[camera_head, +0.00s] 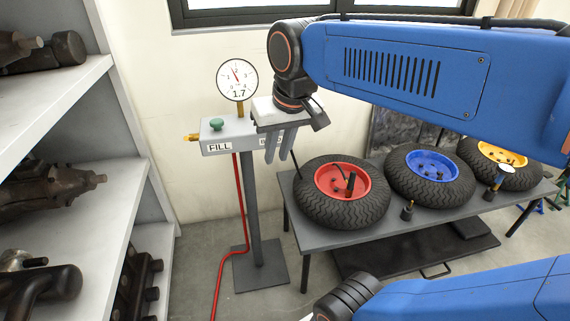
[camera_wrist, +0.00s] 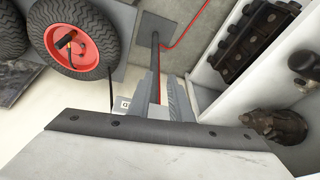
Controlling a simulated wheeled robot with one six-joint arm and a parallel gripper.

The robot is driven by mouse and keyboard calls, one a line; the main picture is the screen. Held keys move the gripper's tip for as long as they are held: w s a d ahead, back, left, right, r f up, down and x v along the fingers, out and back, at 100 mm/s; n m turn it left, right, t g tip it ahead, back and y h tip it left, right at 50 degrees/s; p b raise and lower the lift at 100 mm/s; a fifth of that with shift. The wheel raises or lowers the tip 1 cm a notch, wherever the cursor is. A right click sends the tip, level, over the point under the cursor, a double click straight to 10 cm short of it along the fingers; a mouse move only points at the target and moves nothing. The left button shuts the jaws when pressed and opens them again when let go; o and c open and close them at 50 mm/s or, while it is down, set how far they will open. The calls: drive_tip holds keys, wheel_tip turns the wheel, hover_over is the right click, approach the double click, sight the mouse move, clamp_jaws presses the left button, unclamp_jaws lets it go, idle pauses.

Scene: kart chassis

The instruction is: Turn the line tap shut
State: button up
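A grey filling stand carries a box (camera_head: 243,146) with a "FILL" label, a green knob (camera_head: 216,124) on top and a brass fitting (camera_head: 192,137) at its left end. I cannot tell for certain which part is the line tap. My gripper (camera_head: 276,160) points down at the box's right end, hiding that end and most of a second label. In the wrist view, my gripper (camera_wrist: 162,80) has its fingers a small gap apart, with the stand's post and the red hose behind them. I see nothing held. Whether the fingers touch the box is unclear.
A round gauge (camera_head: 238,79) above the box reads 1.7. A red hose (camera_head: 239,205) runs down to the floor. A grey bench (camera_head: 308,241) with red, blue and yellow wheels stands at right. Shelves (camera_head: 75,165) with dark engine parts stand close at left.

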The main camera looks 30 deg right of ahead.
drive_tip(key=shift+s+d+f, duration=0.15)
drive_tip(key=shift+s+f, duration=0.45)
drive_tip(key=shift+f, duration=0.05)
drive_tip(key=shift+s+d+f, duration=0.15)
drive_tip(key=shift+s+f, duration=0.45)
clamp_jaws()
drive_tip(key=w+a+r+m+g, duration=0.1)
drive_tip(key=w+a+r, duration=0.35)
drive_tip(key=w, duration=0.45)
drive_tip(key=w+a+r+g, duration=0.1)
drive_tip(key=w+a+r, duration=0.4)
drive_tip(key=w, duration=0.5)
drive_tip(key=w+a+r+m+g, duration=0.1)
drive_tip(key=w+a+r, duration=0.4)
drive_tip(key=w, duration=0.4)
hover_over(190, 137)
drive_tip(key=w, duration=0.1)
wheel_tip(190, 137, down, 11)
drive_tip(key=shift+s+d+f, duration=0.1)
drive_tip(key=shift+s+f, duration=0.05)
drive_tip(key=shift+f, duration=0.4)
